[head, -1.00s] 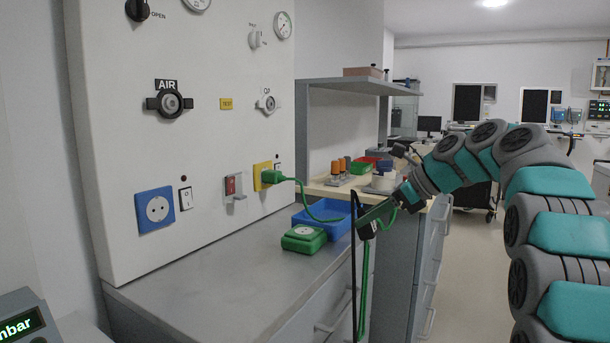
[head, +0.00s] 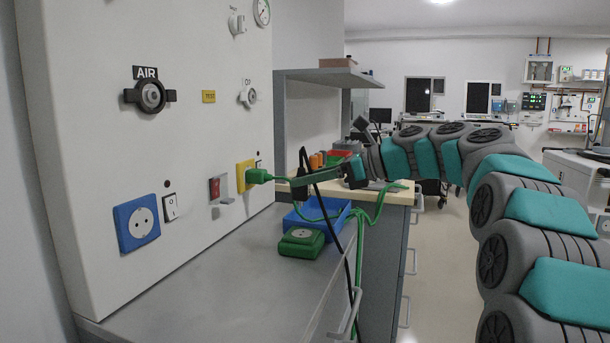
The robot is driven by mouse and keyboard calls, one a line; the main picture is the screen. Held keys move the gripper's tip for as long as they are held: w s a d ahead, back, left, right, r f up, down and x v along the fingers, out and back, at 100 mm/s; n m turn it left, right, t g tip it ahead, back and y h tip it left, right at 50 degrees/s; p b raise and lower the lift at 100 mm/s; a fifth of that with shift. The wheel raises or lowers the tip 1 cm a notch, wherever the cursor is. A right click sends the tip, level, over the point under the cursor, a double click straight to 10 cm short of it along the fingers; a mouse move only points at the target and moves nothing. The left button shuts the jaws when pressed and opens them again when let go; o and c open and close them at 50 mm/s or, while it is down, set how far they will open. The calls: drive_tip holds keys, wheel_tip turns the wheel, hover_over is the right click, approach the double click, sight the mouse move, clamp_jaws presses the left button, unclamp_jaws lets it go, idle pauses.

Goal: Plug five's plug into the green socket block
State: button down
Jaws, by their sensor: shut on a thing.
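The green socket block (head: 300,243) sits on the grey counter, its round pale socket facing up. A green plug (head: 260,176) sits in the yellow wall socket (head: 244,174). Its green cord (head: 376,208) runs behind my gripper and hangs in loops. My gripper (head: 298,186) is above and behind the block, just right of the green plug and apparently apart from it. It is shut on a black lead (head: 347,262), which sticks up above the fingers and hangs down past the counter edge. The held end is too small to make out. No label for five is readable.
A blue tray (head: 330,212) stands just behind the block. The wall panel carries a blue socket (head: 137,223), switches and the AIR valve (head: 148,96). The counter (head: 220,285) is clear at front left. A wooden-topped bench with small containers stands behind.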

sight(309, 200)
drive_tip(key=shift+f, duration=2.5)
drive_tip(key=shift+f, duration=1.6)
drive_tip(key=shift+c, duration=1.7)
unclamp_jaws()
drive_tip(key=shift+r, duration=0.1)
drive_tip(key=shift+d, duration=0.1)
